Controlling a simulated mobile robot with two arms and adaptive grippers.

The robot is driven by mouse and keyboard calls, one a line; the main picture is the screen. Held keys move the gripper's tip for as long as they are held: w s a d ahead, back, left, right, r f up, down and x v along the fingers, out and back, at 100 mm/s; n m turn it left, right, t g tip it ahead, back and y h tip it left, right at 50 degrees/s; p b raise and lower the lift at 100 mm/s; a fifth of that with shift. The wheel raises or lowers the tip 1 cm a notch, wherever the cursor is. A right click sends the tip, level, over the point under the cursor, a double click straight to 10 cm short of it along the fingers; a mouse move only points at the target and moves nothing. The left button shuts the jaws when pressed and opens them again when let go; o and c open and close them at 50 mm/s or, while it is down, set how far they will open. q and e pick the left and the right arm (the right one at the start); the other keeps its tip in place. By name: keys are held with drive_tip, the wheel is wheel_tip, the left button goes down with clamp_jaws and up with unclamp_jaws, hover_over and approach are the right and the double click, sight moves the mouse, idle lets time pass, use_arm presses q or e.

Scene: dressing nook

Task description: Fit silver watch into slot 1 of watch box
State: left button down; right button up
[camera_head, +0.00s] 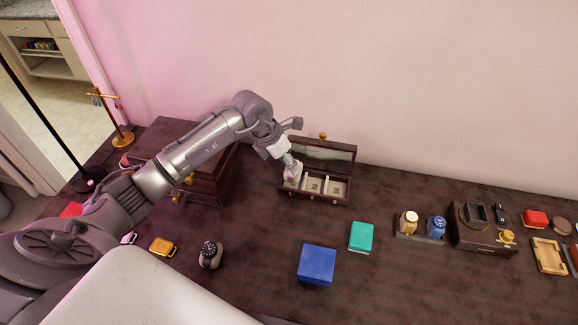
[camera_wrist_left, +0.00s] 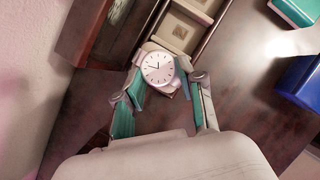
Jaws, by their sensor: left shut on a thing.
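The silver watch (camera_wrist_left: 158,68) shows a white round dial in the left wrist view, held between the fingers of my left gripper (camera_wrist_left: 165,88). The watch box (camera_head: 327,197) stands open near the wall, its lid raised at the back, with a row of pale cushioned slots. In the head view my left gripper (camera_head: 292,172) is over the leftmost slot. The watch hides most of that end slot in the left wrist view, and I cannot tell whether it touches the cushion. The other slots (camera_wrist_left: 181,29) look empty. My right gripper is not in view.
A dark wooden chest (camera_head: 205,185) stands left of the box. A blue box (camera_head: 317,265) and a teal box (camera_head: 361,237) lie in front of it to the right.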

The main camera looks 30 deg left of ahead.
sight(287, 169)
use_arm(q)
wheel_tip(287, 169, down, 2)
drive_tip(key=shift+d+f+p, duration=0.1)
drive_tip(key=shift+f+p, duration=0.15)
drive_tip(key=shift+p, duration=0.15)
drive_tip(key=shift+f, duration=0.35)
drive_tip(key=shift+f, duration=0.1)
drive_tip(key=shift+f+b, duration=0.15)
drive_tip(key=shift+b, duration=0.15)
drive_tip(key=c, duration=0.7)
unclamp_jaws()
